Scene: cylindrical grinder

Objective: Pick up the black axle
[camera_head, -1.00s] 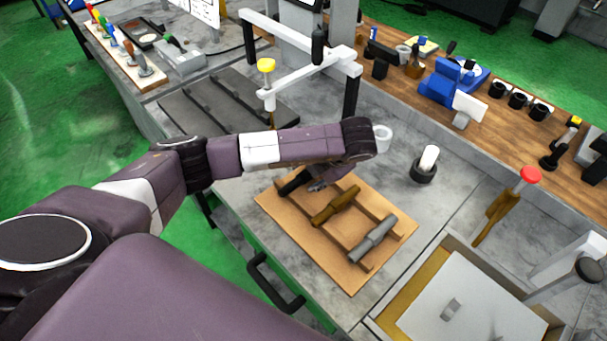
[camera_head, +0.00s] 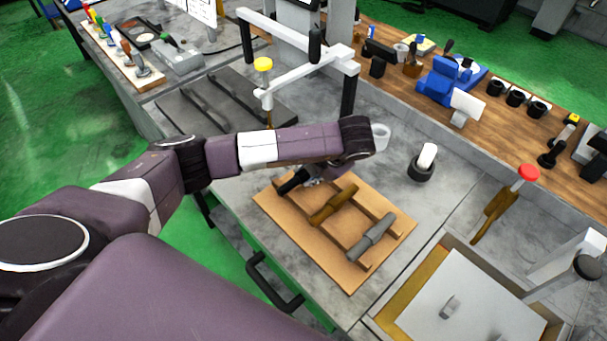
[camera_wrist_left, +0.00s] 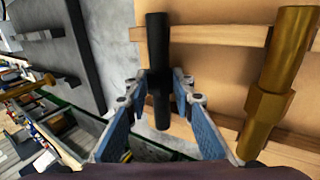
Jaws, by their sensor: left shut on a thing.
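The black axle (camera_head: 291,182) is at the left end of the wooden rack (camera_head: 345,278), partly hidden by my left gripper (camera_head: 318,175). In the left wrist view the black axle (camera_wrist_left: 157,45) stands between the blue-sided fingers of the left gripper (camera_wrist_left: 160,84), which are shut on its middle. Both its ends stick out past the fingers. It looks close to the rack's rails; I cannot tell how large any gap is. My right gripper is not in view.
A bronze axle (camera_head: 334,204) and a grey axle (camera_head: 371,237) lie on the rack beside it; the bronze one (camera_wrist_left: 278,85) is right of the fingers. A white ring (camera_head: 381,136) and a black cup with a white cylinder (camera_head: 423,165) stand behind.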

